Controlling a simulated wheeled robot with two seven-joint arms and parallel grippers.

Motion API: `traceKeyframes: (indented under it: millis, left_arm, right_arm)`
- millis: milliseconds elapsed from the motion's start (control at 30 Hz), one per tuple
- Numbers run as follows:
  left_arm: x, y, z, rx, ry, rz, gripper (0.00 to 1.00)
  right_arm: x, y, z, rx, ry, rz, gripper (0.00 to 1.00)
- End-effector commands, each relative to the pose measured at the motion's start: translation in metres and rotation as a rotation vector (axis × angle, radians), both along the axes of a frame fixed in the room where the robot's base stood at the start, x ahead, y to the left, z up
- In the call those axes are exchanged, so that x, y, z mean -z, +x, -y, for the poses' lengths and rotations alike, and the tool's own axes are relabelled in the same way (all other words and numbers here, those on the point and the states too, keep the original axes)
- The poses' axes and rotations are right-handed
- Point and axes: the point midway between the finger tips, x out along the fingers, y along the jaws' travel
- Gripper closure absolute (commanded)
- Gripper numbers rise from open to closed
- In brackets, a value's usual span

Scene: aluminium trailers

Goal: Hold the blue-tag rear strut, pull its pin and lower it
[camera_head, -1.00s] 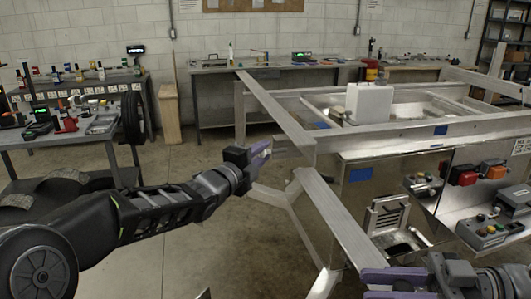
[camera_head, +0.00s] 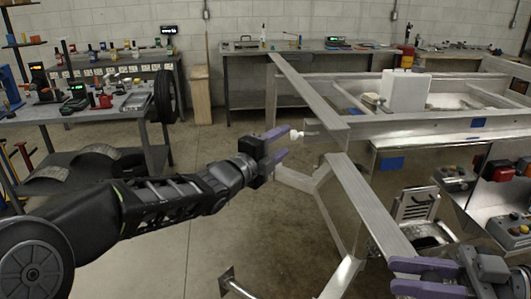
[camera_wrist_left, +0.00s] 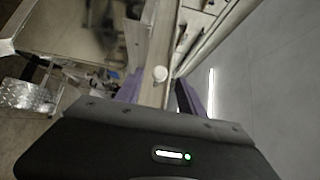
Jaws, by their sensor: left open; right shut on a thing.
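A pale metal strut (camera_head: 368,205) slopes down from the trailer frame's near corner towards the lower right. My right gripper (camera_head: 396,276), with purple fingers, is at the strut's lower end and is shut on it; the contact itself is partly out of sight. My left gripper (camera_head: 287,143) is open, left of the frame's corner. A small white round knob, seemingly the pin's head (camera_head: 297,134), is at its fingertips. In the left wrist view the knob (camera_wrist_left: 160,74) shows ahead, between the purple fingers. Blue tags (camera_head: 393,164) (camera_head: 478,122) are on the trailer's side.
The trailer frame (camera_head: 440,135) fills the right, with a white box (camera_head: 405,90) on it. Control boxes (camera_head: 455,178) sit below the frame. A cluttered table (camera_head: 70,108) and tyre (camera_head: 164,96) stand at left. The floor between is mostly clear.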

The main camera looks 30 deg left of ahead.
Motion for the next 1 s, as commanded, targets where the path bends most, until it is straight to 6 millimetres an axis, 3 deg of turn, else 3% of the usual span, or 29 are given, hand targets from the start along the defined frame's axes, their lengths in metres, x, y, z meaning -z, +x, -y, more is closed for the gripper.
traceKeyframes:
  millis: [200,400,1000]
  left_arm:
    - [-0.001,-0.045,-0.007,-0.003,0.001,0.001,0.54]
    - [0.000,-0.065,-0.010,-0.002,-0.001,0.000,0.54]
    - [0.000,-0.067,-0.010,-0.001,-0.001,-0.001,0.54]
  right_arm:
    - [-0.001,0.001,0.000,0.002,0.001,0.000,1.00]
    - [-0.001,0.000,0.000,0.001,0.001,0.001,1.00]
    - [0.000,0.000,0.000,0.001,0.001,0.001,1.00]
